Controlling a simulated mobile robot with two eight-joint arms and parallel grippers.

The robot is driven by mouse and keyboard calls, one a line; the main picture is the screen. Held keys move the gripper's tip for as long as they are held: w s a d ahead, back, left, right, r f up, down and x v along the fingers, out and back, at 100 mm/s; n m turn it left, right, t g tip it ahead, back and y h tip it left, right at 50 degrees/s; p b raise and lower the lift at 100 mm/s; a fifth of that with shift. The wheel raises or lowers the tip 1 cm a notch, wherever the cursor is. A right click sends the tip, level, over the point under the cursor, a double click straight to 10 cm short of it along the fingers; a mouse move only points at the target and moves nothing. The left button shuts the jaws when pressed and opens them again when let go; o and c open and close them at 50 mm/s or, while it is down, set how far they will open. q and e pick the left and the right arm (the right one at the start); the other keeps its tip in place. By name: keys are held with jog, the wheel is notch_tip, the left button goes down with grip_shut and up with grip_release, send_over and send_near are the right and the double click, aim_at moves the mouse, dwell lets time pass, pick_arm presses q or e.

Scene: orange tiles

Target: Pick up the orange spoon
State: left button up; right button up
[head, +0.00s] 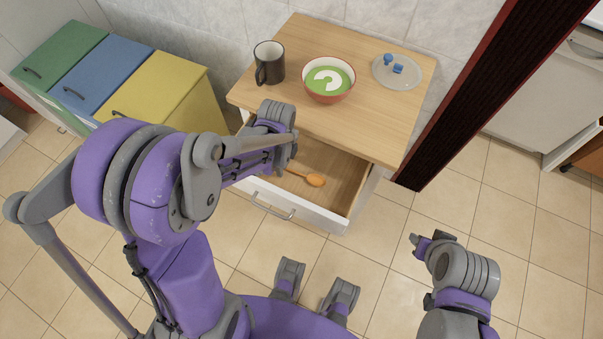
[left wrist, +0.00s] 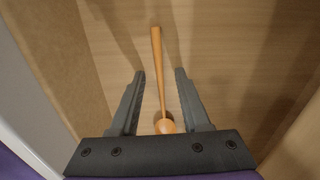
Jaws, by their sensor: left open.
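The orange spoon (head: 315,180) lies in the open drawer (head: 340,200) of the wooden-topped cabinet, its handle partly hidden by my left arm in the head view. In the left wrist view the spoon (left wrist: 157,50) runs lengthwise between the fingers, bowl nearest the palm, handle pointing away. My left gripper (left wrist: 160,75) is open, with one finger on each side of the spoon and a visible gap to each. In the head view its fingers are hidden behind the wrist. My right gripper (head: 428,243) is at the lower right over the floor, away from the drawer; its opening is unclear.
On the cabinet top (head: 390,120) stand a dark mug (head: 270,62), a red-rimmed bowl (head: 328,92) with green contents, and a plate (head: 412,77) with blue pieces. The drawer walls surround the spoon. A coloured cabinet (head: 165,95) stands left. Tiled floor (head: 400,215) is clear on the right.

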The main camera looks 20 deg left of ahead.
pick_arm(q)
grip_shut()
dwell(0.3)
